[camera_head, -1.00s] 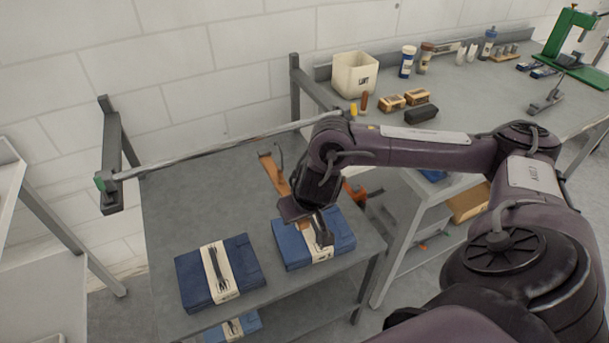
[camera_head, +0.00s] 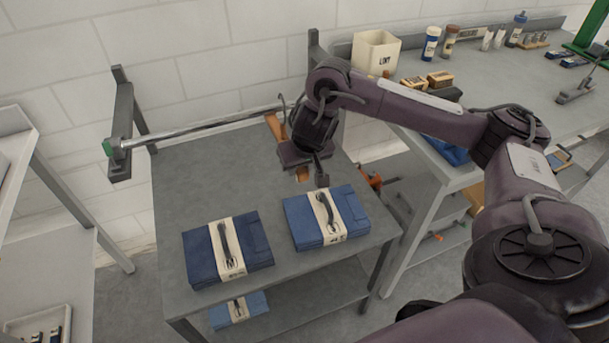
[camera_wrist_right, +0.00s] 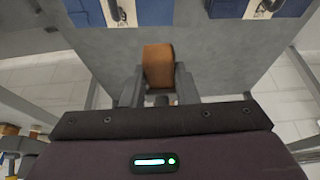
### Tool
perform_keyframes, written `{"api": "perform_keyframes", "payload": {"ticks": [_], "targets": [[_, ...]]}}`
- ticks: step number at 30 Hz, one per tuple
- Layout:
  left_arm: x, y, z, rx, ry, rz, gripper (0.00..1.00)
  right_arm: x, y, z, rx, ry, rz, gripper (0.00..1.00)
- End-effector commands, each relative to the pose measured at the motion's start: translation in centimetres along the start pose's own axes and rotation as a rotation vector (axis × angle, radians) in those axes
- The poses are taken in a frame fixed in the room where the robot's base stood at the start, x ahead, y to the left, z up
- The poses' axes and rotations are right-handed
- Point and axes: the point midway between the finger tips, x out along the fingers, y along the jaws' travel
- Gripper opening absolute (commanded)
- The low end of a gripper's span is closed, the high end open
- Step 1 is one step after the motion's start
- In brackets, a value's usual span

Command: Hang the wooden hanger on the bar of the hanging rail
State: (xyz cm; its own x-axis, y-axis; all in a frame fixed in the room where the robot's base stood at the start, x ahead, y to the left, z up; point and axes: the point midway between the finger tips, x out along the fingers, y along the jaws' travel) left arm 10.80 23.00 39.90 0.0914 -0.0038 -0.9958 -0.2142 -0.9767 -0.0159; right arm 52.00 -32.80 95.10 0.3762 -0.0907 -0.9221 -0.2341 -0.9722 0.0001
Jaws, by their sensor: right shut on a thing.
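The wooden hanger is orange-brown; its arm (camera_head: 274,126) shows left of my right gripper in the head view, and a thin hook rises near the bar's right part. My right gripper (camera_head: 309,173) is shut on the hanger, above the grey table. In the right wrist view the hanger's brown end (camera_wrist_right: 158,66) stands between the two fingers of the gripper (camera_wrist_right: 159,84). The bar (camera_head: 205,131) of the hanging rail runs along the table's back, with a green cap at its left end. Whether the hook touches the bar I cannot tell; my wrist hides part. My left gripper is out of view.
Two folded blue bundles with cream bands, a left one (camera_head: 200,262) and a right one (camera_head: 298,223), lie on the grey table (camera_head: 180,190). A workbench (camera_head: 480,85) with a white bin (camera_head: 375,52) stands right. A white shelf (camera_head: 15,170) stands left.

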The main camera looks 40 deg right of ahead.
Motion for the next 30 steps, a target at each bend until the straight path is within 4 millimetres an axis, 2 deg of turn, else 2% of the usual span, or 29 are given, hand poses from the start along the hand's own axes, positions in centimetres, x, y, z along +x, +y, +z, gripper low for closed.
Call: {"api": "perform_keyframes", "payload": {"ticks": [8, 18, 30], "targets": [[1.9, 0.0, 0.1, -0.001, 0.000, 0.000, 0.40, 1.1, -0.1, -2.1, 0.001, 0.004, -0.001, 0.00], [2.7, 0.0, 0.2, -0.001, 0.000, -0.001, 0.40, 3.0, 0.0, -1.2, 0.001, 0.001, -0.001, 0.00], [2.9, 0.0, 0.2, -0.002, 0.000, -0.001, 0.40, 3.5, 0.0, -1.0, 0.000, 0.002, 0.000, 0.00]]}}
